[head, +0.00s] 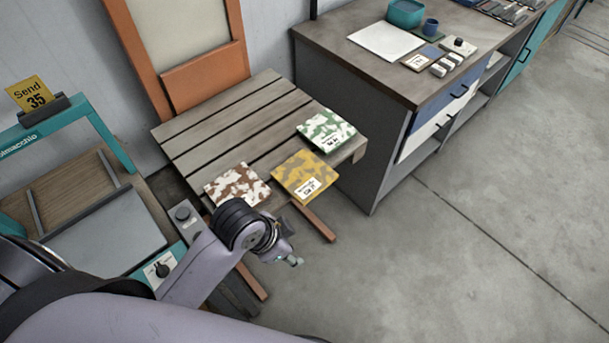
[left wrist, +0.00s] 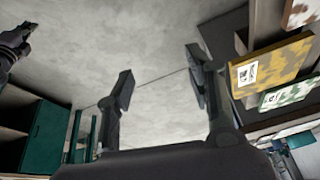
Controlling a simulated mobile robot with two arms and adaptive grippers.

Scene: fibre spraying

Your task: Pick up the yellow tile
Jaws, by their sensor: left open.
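The yellow tile (head: 298,170), with a mottled pattern and a white label, lies near the front edge of a slatted wooden table (head: 222,122). It also shows at the right of the left wrist view (left wrist: 280,60). My left gripper (head: 294,260) is in front of the table edge, apart from the tile. In the left wrist view its two fingers (left wrist: 160,86) are spread with nothing between them. A dark shape at that view's upper left looks like my right gripper (left wrist: 16,44); its jaws are unclear.
A brown-and-white tile (head: 236,184) lies left of the yellow one, and a green-and-white tile (head: 326,129) lies behind it to the right. A workbench (head: 352,75) stands right of the table. A teal-framed machine (head: 110,140) stands at left. The floor at right is clear.

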